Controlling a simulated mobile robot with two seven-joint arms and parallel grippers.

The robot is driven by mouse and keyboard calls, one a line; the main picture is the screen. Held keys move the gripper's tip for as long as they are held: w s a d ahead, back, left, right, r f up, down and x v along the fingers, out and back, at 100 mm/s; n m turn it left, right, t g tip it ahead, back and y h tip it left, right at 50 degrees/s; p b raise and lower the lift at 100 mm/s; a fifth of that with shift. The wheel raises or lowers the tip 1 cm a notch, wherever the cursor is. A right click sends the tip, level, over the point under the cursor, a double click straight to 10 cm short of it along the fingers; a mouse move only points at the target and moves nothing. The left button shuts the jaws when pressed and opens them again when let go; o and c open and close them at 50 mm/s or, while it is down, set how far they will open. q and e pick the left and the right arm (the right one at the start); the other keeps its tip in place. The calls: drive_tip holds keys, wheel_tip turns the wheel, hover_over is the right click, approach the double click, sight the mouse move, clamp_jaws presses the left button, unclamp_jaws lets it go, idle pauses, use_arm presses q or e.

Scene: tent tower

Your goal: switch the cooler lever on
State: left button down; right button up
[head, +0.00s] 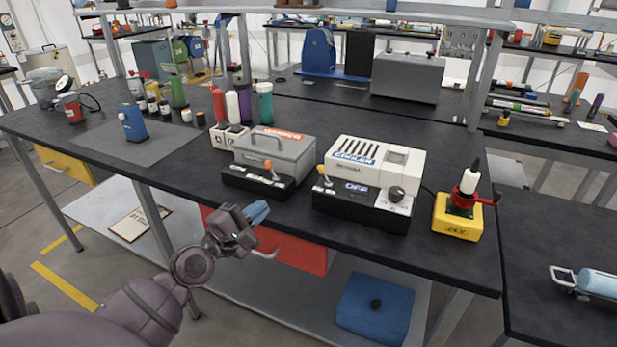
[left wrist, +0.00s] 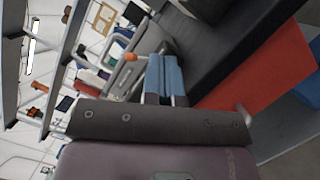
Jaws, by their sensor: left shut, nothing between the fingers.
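The cooler (head: 372,172) is a white box labelled COOLER on a black base with a display reading OFF (head: 357,187). My left gripper (head: 258,211), with blue fingertips (left wrist: 165,78), is shut and empty, at the table's front edge, left of the cooler and apart from both levers. My right gripper is out of view.
Coloured bottles (head: 240,105) stand behind the grey device. A red panel (head: 290,250) hangs below the table edge.

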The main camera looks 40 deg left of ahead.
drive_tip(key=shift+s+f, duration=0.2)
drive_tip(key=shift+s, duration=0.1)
use_arm(q)
approach(324, 175)
drive_tip(key=w+a, duration=0.4)
drive_tip(key=shift+a+p, duration=0.2)
drive_tip(key=shift+p, duration=0.2)
drive_tip(key=shift+w+d+r+p, duration=0.15)
drive_tip(key=shift+w+d+r, duration=0.15)
drive_tip(key=shift+w+d, duration=0.2)
drive_tip(key=shift+w+d+r+p, duration=0.15)
drive_tip(key=shift+w+d+r, duration=0.15)
drive_tip(key=shift+w+d, duration=0.25)
drive_tip(key=shift+w+d+r, duration=0.1)
drive_tip(key=shift+w+d, duration=0.15)
drive_tip(key=shift+w, duration=0.05)
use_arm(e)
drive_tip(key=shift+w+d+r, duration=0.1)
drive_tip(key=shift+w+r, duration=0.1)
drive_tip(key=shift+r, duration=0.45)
